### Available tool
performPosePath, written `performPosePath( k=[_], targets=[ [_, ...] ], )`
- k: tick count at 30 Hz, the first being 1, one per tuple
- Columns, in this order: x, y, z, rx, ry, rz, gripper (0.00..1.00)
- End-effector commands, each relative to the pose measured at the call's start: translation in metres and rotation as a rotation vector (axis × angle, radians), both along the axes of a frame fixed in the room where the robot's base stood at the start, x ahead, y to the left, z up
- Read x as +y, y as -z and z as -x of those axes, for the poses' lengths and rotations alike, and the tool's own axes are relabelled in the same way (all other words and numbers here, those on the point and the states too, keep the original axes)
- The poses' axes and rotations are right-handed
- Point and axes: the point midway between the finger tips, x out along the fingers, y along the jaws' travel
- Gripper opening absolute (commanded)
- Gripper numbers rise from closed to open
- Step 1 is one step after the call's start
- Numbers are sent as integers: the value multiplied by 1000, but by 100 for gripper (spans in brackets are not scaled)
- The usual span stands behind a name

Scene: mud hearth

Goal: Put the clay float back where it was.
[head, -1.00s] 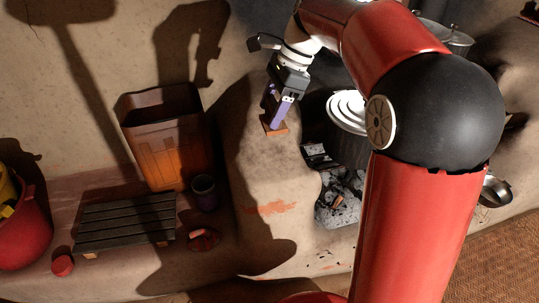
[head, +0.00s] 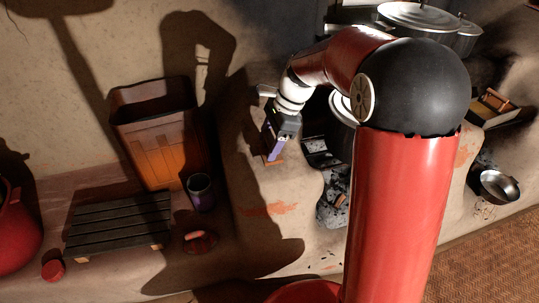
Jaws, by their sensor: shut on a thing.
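The clay float (head: 272,161) is a small brown flat block, seen at the purple fingers of my gripper (head: 273,147). My gripper points down over the pale mud ledge (head: 262,185) of the hearth, left of the fire opening. The gripper is shut on the float, and its fingers hide most of the upper part. The float is at or just above the ledge top; I cannot tell whether it touches.
A brown bin (head: 160,150), a dark cup (head: 201,192), a slatted rack (head: 118,222) and a red-brown object (head: 201,242) are at left. Lidded pots (head: 418,16) are behind my arm. A metal bowl (head: 498,186) and wooden item (head: 495,100) are at right.

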Motion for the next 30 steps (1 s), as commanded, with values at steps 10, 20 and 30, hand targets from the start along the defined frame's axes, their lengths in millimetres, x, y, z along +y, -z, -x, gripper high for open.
performPosePath(
  k=[10, 20, 30],
  targets=[
    [0, 38, 0, 4, 1, 0, 40],
    [0, 48, 0, -1, 0, 0, 40],
    [0, 51, 0, 0, 0, 0, 83]
  ],
)
